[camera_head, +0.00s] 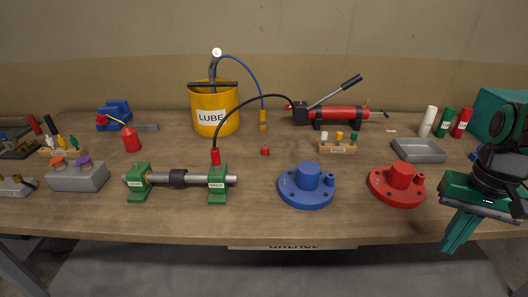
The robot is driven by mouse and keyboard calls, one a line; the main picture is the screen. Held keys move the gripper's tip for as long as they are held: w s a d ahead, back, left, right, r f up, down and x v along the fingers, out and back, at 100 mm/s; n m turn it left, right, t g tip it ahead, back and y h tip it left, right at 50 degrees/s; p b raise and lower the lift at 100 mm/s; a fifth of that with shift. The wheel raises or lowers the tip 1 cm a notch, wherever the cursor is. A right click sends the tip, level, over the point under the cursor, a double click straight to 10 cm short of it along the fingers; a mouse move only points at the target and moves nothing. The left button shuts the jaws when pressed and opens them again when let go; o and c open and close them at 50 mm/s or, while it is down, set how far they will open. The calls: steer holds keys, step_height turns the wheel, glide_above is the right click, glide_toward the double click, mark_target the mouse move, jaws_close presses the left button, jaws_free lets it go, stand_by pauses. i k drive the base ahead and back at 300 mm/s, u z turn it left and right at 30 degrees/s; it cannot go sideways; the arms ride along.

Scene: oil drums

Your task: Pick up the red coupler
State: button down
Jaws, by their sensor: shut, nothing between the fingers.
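A small red cylinder, which looks like the red coupler (215,157), is at the end of the black hose (240,100) that arcs over from the red hand pump (342,113). It stands upright at the top of the right green block (217,184); whether it is joined to the block I cannot tell. A smaller red piece (265,151) lies alone on the table to its right. My gripper (453,244) is at the far right, fingers shut and pointing down by the table's front edge, empty and far from the coupler.
The blue flanged part (307,187) and red flanged part (398,184) stand between my gripper and the coupler. The yellow LUBE bucket (216,108) is behind the coupler. A steel shaft (178,179) spans the green blocks. A grey tray (418,151) is at right.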

mark_target(216, 154)
steer(key=z, duration=1.25)
steer(key=k, duration=1)
steer(key=u, duration=1.15)
steer(key=i, duration=1.05)
steer(key=z, duration=0.05)
